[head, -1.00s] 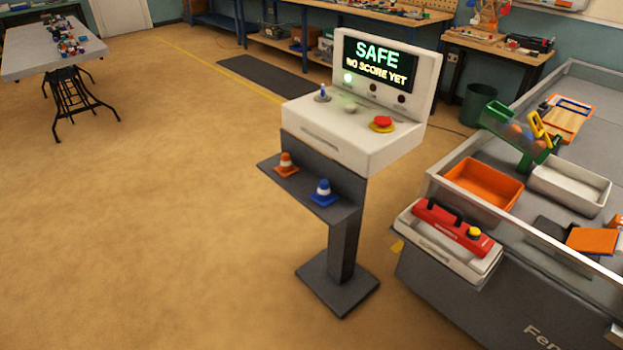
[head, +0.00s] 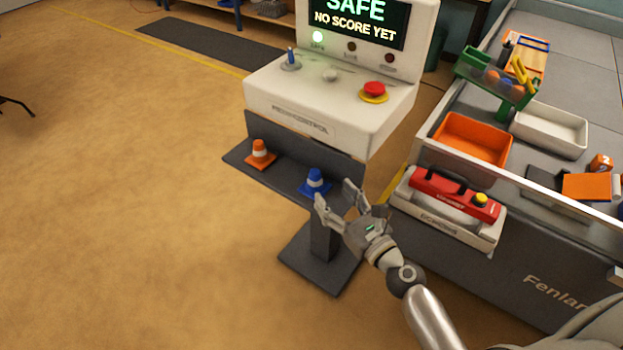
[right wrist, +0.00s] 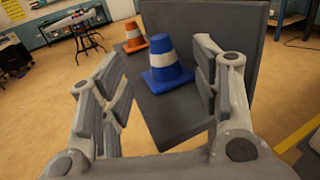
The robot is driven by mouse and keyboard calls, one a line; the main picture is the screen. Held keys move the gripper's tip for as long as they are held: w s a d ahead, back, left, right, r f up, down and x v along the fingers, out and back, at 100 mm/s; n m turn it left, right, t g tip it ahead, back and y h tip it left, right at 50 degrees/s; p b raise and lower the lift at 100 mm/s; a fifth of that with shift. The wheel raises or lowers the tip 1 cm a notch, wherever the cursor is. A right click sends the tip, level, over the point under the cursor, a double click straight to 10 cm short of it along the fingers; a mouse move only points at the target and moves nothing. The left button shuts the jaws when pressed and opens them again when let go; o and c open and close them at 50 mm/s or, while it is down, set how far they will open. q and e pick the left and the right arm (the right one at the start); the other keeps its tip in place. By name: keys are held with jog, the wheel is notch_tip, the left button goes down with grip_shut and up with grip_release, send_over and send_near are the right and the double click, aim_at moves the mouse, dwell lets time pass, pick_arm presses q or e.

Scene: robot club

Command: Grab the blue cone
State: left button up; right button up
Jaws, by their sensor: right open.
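The blue cone (head: 315,181) with a white band stands upright on the dark shelf (head: 286,176) of the control stand. My right gripper (head: 334,199) is open, just in front of the cone and slightly to its right. In the right wrist view the blue cone (right wrist: 168,72) appears ahead between the open fingers (right wrist: 160,85), nearer the right finger, with a gap on each side. Nothing is between the fingers' grip. My left gripper is in neither current view.
An orange cone (head: 260,154) stands left of the blue one on the same shelf. The white control box (head: 330,105) overhangs the shelf's back. A red-handled case (head: 453,194) and the grey field wall (head: 480,255) are at the right. Open floor lies left.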

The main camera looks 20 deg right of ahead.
aim_at(318, 176)
jog(key=x, duration=0.3)
jog(key=shift+w, duration=0.2)
jog(key=x, duration=0.1)
jog(key=p+x, duration=0.1)
jog(key=x, duration=0.3)
jog(key=shift+w+a+r, duration=0.15)
jog(key=shift+r, duration=0.15)
jog(key=shift+w, duration=0.2)
jog(key=shift+c, duration=0.2)
jog(key=c, duration=1.1)
jog(key=shift+r+p, duration=0.1)
jog(key=shift+p, duration=0.25)
